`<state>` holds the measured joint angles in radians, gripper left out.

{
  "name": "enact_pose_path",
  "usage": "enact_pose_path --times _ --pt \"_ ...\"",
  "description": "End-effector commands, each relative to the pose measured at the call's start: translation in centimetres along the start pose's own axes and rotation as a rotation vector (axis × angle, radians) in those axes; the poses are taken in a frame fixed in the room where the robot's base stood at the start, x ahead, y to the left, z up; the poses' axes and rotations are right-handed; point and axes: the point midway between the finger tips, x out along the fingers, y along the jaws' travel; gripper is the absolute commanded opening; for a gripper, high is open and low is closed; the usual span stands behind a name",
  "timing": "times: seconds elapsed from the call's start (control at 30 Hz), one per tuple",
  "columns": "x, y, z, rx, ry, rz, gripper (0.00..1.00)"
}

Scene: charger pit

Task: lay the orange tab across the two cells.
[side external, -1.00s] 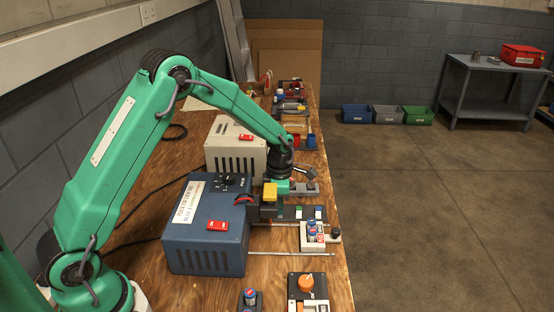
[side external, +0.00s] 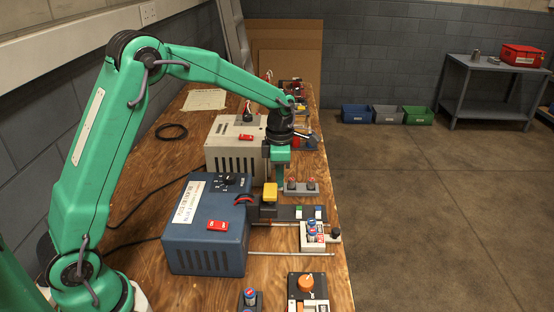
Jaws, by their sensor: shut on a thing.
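My gripper (side external: 280,178) points down above the bench, just behind the yellow block and left of a grey holder (side external: 301,191). Its jaws are shut, and the thing between them is too small and hidden to make out. Two round dark-and-red tops (side external: 291,184) stand side by side on the grey holder. In front, a pale tray (side external: 306,243) holds blue-and-red cylinders (side external: 312,229) that look like cells. I cannot tell which pair is the two cells. I cannot pick out the orange tab with certainty.
A blue charger box (side external: 207,245) and a beige one (side external: 225,162) stand on the wooden bench, left of the fixtures. The yellow block (side external: 270,190) stands close in front of my gripper. An orange knob (side external: 306,284) is near the front. Metal rods cross the bench.

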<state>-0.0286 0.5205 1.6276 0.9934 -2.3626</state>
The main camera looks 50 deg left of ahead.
Motion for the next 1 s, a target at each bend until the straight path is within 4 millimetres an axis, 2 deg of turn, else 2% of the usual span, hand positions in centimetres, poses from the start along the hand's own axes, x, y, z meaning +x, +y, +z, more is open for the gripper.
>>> enact_pose_path --times 0.5,0.67,0.87,1.0 --pt "0.0 0.0 0.0 0.000 0.000 0.000 0.00" --pt "-0.1 -0.5 0.6 0.004 0.000 0.000 0.00" --pt "-0.7 -2.9 2.8 0.016 0.000 0.000 0.00" --pt "-1.2 -5.4 4.9 0.026 -0.001 0.001 0.00"
